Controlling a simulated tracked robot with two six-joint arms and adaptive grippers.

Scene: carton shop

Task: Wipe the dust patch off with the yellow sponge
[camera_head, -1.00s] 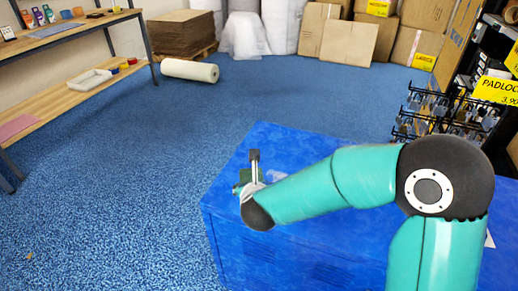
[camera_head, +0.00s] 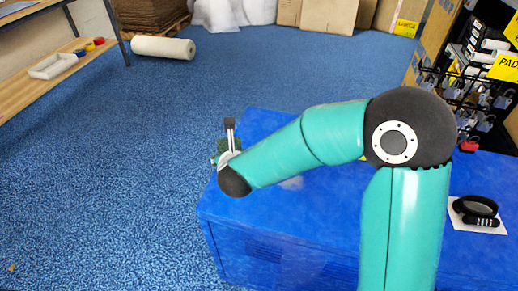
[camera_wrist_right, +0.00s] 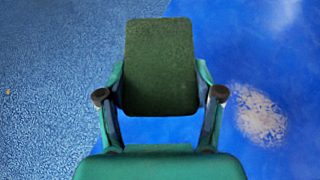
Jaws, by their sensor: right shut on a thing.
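My right gripper (camera_wrist_right: 160,100) is shut on a dark green block (camera_wrist_right: 160,65), whose flat rough face fills the space between the fingers. In the head view the gripper (camera_head: 224,150) is at the left edge of the blue cabinet top (camera_head: 225,205), with the green block (camera_head: 221,146) partly hidden behind it. A beige, speckled dust patch (camera_wrist_right: 262,115) lies on the blue top, right of the gripper in the wrist view. A pale patch (camera_head: 292,183) shows below my forearm. A yellow bit (camera_head: 363,158) peeks out behind my arm; I cannot tell what it is. My left gripper is out of view.
A black object (camera_head: 478,208) lies on a white card at the cabinet's right. A rack of padlocks (camera_head: 465,95) stands at the back right. A white roll (camera_head: 163,47) lies on the floor near a wooden shelf (camera_head: 30,85).

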